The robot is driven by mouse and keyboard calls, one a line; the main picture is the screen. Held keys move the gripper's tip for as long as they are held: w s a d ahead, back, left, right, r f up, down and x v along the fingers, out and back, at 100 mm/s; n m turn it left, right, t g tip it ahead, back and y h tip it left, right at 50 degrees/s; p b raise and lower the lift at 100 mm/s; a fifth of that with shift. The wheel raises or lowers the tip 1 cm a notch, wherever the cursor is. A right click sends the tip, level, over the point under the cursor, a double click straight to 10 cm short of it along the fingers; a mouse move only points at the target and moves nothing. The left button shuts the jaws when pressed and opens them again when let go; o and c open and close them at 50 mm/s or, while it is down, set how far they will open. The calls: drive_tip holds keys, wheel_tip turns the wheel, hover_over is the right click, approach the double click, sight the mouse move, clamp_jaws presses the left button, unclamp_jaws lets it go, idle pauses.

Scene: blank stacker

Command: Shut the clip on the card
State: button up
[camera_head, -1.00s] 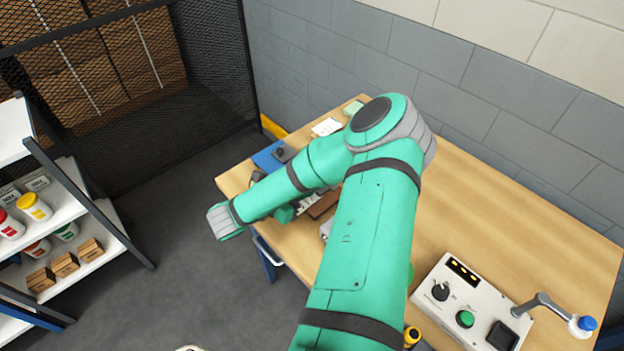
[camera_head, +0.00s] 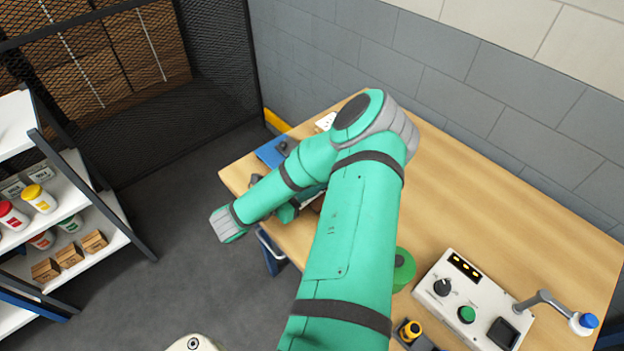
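I cannot make out the clip or a card held in it; my arm covers much of the table's left part. A small white card-like piece (camera_head: 326,121) with dark marks lies near the table's back left edge, partly behind my elbow. I cannot tell whether it is the task's card. My forearm reaches down and left across the table's left end, with its grey-capped joint past the front edge. My gripper's fingers do not show; the arm hides that area.
A blue plate with a dark knob (camera_head: 283,147) sits at the table's left end. A green round part (camera_head: 402,268) is right of my arm. A control box (camera_head: 472,302) and a yellow-topped part (camera_head: 411,330) are at the front right. The table (camera_head: 490,200) is clear behind them.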

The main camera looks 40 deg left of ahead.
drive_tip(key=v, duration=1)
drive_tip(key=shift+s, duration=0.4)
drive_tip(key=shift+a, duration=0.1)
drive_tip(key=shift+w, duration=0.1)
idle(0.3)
